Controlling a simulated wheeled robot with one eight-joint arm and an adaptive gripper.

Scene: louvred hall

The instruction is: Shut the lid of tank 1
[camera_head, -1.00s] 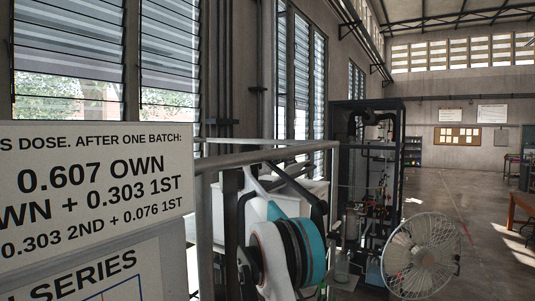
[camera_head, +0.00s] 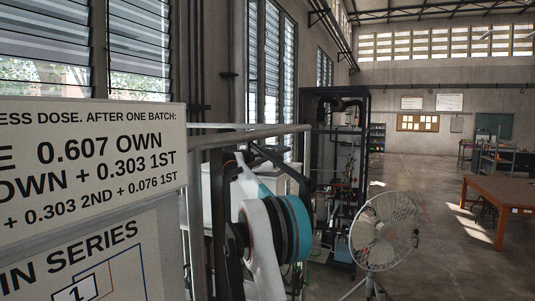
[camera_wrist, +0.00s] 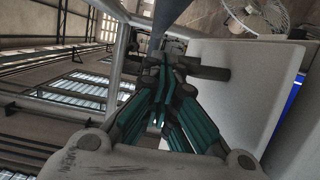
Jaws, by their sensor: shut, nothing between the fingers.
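My gripper (camera_wrist: 163,68) shows in the wrist view with its teal fingers together and nothing held. A broad white panel (camera_wrist: 250,85) lies just right of the fingers; I cannot tell whether it is the lid or a wall of a tank. A dark bar (camera_wrist: 212,73) reaches from near the fingers to this panel; contact is unclear. In the head view, a white tank-like body (camera_head: 282,181) shows partly behind my arm and the metal rail. My arm hides much of it, and my gripper cannot be made out there. No tank number is readable on it.
A metal rail (camera_head: 250,134) runs beside my arm. A sign board (camera_head: 90,150) fills the left. A fan (camera_head: 385,231) stands right of my arm, before a dark equipment rack (camera_head: 335,150). A brown table (camera_head: 508,190) is at the right. Floor between fan and table is clear.

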